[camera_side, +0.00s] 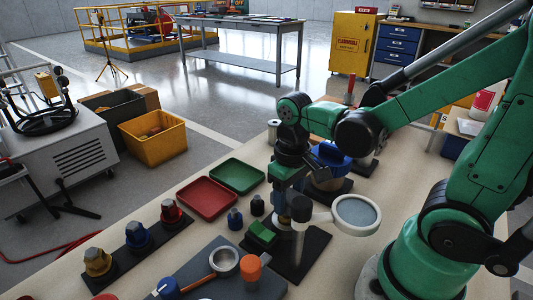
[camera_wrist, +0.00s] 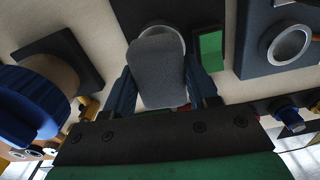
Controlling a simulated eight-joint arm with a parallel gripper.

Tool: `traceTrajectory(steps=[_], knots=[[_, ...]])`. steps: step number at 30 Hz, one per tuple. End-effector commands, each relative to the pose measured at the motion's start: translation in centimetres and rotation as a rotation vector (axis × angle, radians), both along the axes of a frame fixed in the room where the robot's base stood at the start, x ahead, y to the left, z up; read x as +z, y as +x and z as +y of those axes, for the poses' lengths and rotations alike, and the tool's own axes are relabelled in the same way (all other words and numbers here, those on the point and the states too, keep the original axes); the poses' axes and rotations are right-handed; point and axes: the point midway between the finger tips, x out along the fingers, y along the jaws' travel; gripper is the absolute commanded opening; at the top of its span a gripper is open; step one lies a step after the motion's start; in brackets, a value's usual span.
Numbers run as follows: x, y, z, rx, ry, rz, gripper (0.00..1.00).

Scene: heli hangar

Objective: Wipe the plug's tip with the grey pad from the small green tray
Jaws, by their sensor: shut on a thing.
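My gripper (camera_side: 290,192) points down over the dark square base of the magnifier stand. In the wrist view its two blue fingers (camera_wrist: 158,92) are shut on the grey pad (camera_wrist: 158,72). In the side view I cannot make out the pad. The small green tray (camera_side: 262,234) sits on the dark base just left of the pale post; part of it shows in the wrist view (camera_wrist: 209,48). Three plugs with grey tips stand in a dark rack: yellow (camera_side: 97,261), blue (camera_side: 138,235) and red (camera_side: 171,213). I cannot tell which plug is meant; the pad touches none of these.
A white-rimmed magnifier (camera_side: 356,213) stands close to the right of my gripper. Red (camera_side: 207,197) and larger green (camera_side: 237,175) trays are empty. A blue round-topped object (camera_side: 330,158) stands behind.

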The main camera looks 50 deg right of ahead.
Motion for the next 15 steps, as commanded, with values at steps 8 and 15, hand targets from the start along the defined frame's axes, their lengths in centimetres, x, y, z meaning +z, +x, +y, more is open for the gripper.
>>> traceTrajectory(steps=[8,15], knots=[[-0.1,1.2,0.0,0.000,0.000,0.000,0.02],[2.5,1.4,0.0,0.000,0.000,0.000,0.02]])
